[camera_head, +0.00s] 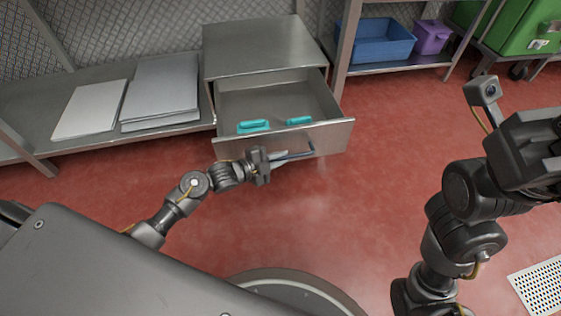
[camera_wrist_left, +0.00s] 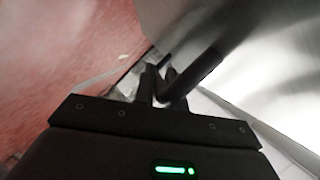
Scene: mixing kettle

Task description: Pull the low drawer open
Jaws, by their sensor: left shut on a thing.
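The low drawer (camera_head: 333,137) of the metal cabinet (camera_head: 262,45) stands pulled out, its inside visible from above. A dark bar handle (camera_head: 304,153) runs along its front. My left gripper (camera_head: 278,158) is at the left part of this handle, shut on it. In the left wrist view, the gripper's fingers (camera_wrist_left: 162,82) close around the dark handle bar (camera_wrist_left: 203,68), beside the shiny drawer front (camera_wrist_left: 262,62). My right gripper (camera_head: 543,150) is raised at the right edge of the head view, away from the drawer; its fingertips are not clear.
Two teal items (camera_head: 253,126) (camera_head: 299,120) lie in the drawer. A low shelf with pale flat panels (camera_head: 160,90) is on the left. A blue bin (camera_head: 382,42) and a purple bin (camera_head: 431,37) stand on a back shelf. The red floor ahead is clear.

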